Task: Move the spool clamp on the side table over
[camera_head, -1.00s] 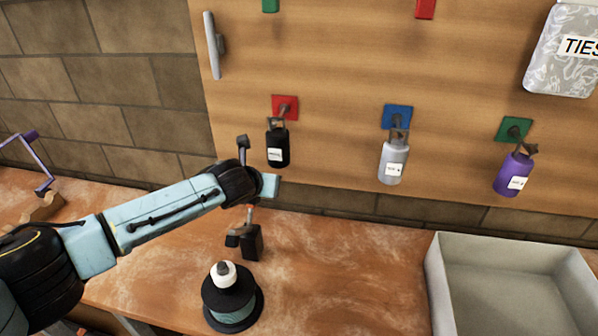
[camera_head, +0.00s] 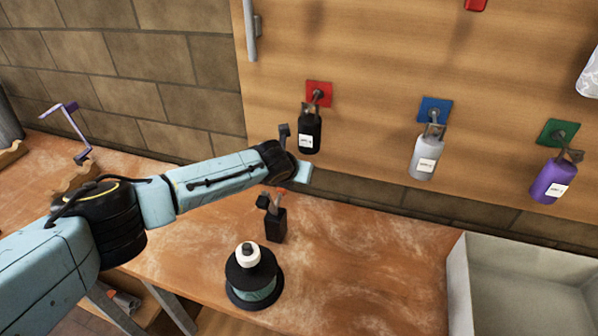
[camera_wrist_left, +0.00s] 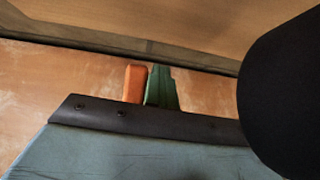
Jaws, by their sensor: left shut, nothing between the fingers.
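A black-flanged spool (camera_head: 241,287) with teal winding and a white cap (camera_head: 248,254) stands upright on the wooden table (camera_head: 350,270). Behind it stands a black block (camera_head: 275,226) with a small dark piece on top. I cannot tell which part is the spool clamp. My left arm reaches in from the left, its wrist above and behind the spool, apart from it. In the left wrist view my left gripper (camera_wrist_left: 148,86) shows an orange and a green finger side by side, shut and empty. My right gripper is out of view.
Black (camera_head: 310,135), silver (camera_head: 425,158) and purple (camera_head: 553,182) bottles hang on the wooden board behind the table. A grey open bin (camera_head: 459,285) stands at the right. A purple frame (camera_head: 70,128) is at the left. The table between spool and bin is clear.

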